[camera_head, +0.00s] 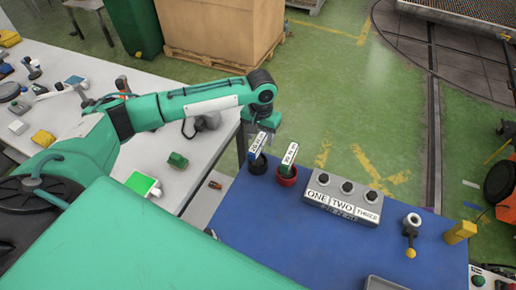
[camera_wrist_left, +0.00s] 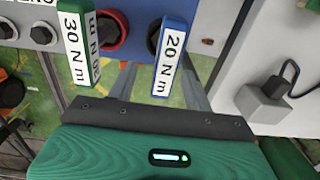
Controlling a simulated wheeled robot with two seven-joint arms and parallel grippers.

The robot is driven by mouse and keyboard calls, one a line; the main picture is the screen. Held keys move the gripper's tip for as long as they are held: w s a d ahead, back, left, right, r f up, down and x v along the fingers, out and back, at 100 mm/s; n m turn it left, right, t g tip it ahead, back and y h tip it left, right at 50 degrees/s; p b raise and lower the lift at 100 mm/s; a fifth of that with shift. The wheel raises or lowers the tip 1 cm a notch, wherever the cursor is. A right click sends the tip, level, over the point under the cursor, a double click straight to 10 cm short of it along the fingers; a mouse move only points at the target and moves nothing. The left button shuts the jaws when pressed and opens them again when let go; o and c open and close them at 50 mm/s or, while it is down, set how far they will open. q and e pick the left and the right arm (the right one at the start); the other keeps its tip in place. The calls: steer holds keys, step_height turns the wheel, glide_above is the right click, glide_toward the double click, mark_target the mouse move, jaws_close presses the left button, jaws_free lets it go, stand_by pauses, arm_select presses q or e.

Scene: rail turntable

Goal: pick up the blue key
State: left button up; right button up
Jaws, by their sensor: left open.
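The blue key (camera_head: 258,143), a flat blue-edged block with a white "20 N m" label, stands in a dark round holder (camera_head: 256,164) on the blue table's far left corner. In the left wrist view the blue key (camera_wrist_left: 173,55) lies between the two grey fingers, nearer the right one. My left gripper (camera_head: 262,125) is open at the key's upper end, and no grip on it shows. A green key (camera_head: 290,154) labelled "30 N m" stands beside it in a red holder (camera_head: 287,177); it also shows in the left wrist view (camera_wrist_left: 75,45). My right gripper is not in view.
A grey box (camera_head: 342,200) marked ONE, TWO, THREE with black knobs stands right of the keys on the blue table (camera_head: 290,235). A white table (camera_head: 185,185) with a green object (camera_head: 178,160) is at left. The blue table's front middle is clear.

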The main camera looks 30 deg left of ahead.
mark_target(258, 142)
arm_select(q)
steer(key=shift+f, duration=0.25)
steer(key=shift+s+a+f+p, duration=0.1)
steer(key=shift+f+p, duration=0.15)
steer(key=shift+p, duration=0.1)
steer(key=f, duration=0.1)
steer(key=f+p, duration=0.1)
steer(key=f, duration=0.1)
steer(key=f+p, duration=0.1)
steer(key=shift+s+a+f, duration=0.15)
steer(key=shift+s+a, duration=0.1)
steer(key=shift+a, duration=0.05)
steer(key=shift+f, duration=0.2)
steer(key=shift+r, duration=0.1)
jaws_close()
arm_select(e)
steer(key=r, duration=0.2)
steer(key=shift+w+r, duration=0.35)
